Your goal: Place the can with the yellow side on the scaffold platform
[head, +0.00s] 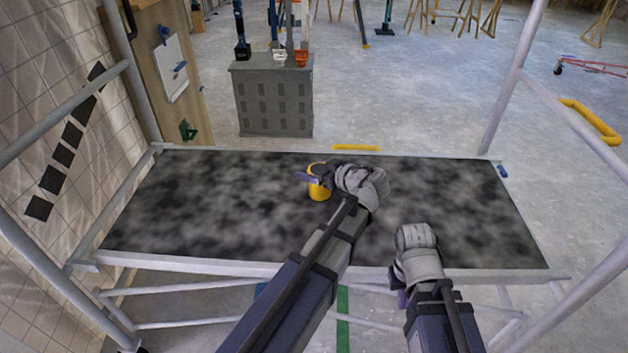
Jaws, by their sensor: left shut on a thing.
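The can with the yellow side (320,192) stands upright over the middle of the dark mottled scaffold platform (200,205). I cannot tell whether its base touches the surface. My left gripper (309,179) is shut on the can near its top, its purple fingers across the upper part. The left wrist hides some of the can's right side.
Pale scaffold tubes (508,82) stand around the platform. A grey cabinet (273,100) with tools on top is behind it, and a tiled wall (45,90) is at the left. The platform is bare to both sides of the can.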

